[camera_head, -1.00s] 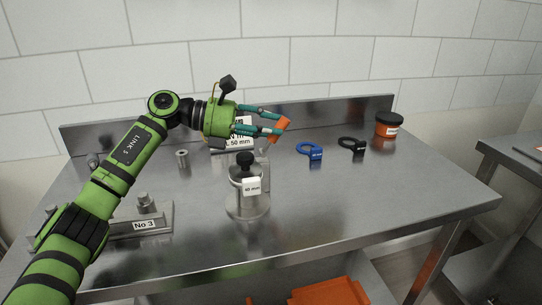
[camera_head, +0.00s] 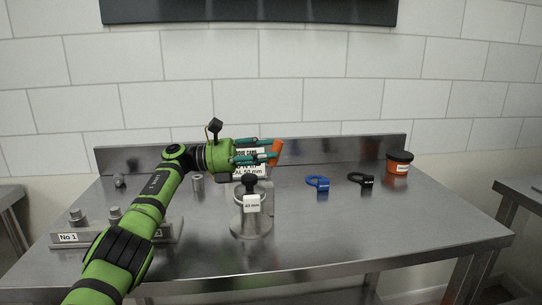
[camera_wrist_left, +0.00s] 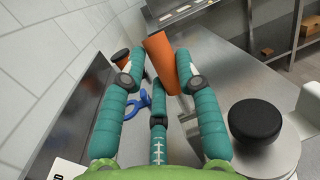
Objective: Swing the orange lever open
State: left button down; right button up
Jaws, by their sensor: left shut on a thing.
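The orange lever (camera_head: 277,150) is a short flat orange bar at the fingertips of my left gripper (camera_head: 270,150), above the back middle of the steel table. My left gripper is shut on it. In the left wrist view the orange lever (camera_wrist_left: 160,62) stands tilted between the teal fingers of the left gripper (camera_wrist_left: 157,70). Behind the steel pot (camera_head: 250,218) with its black knob, the lever's mount is mostly hidden. A grey metal part shows below the lever in the wrist view. My right gripper is in neither view.
A blue ring tool (camera_head: 317,182), a black ring tool (camera_head: 361,179) and an orange tub with black lid (camera_head: 398,164) stand to the right. A block labelled No 1 (camera_head: 85,238) is at left. The front right tabletop is clear.

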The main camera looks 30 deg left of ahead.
pick_arm(q)
jog(key=shift+r, duration=0.25)
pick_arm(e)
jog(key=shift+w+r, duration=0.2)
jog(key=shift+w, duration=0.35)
pick_arm(q)
jog(key=c, duration=0.9)
grip_release()
jog(key=shift+o, duration=0.2)
jog(key=shift+f, duration=0.1)
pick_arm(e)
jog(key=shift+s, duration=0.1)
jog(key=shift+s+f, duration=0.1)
pick_arm(q)
jog(key=shift+a, duration=0.1)
jog(key=v, duration=0.7)
jog(key=shift+a, duration=0.15)
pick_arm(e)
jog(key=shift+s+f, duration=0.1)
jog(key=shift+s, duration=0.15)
pick_arm(q)
jog(key=shift+s, duration=0.1)
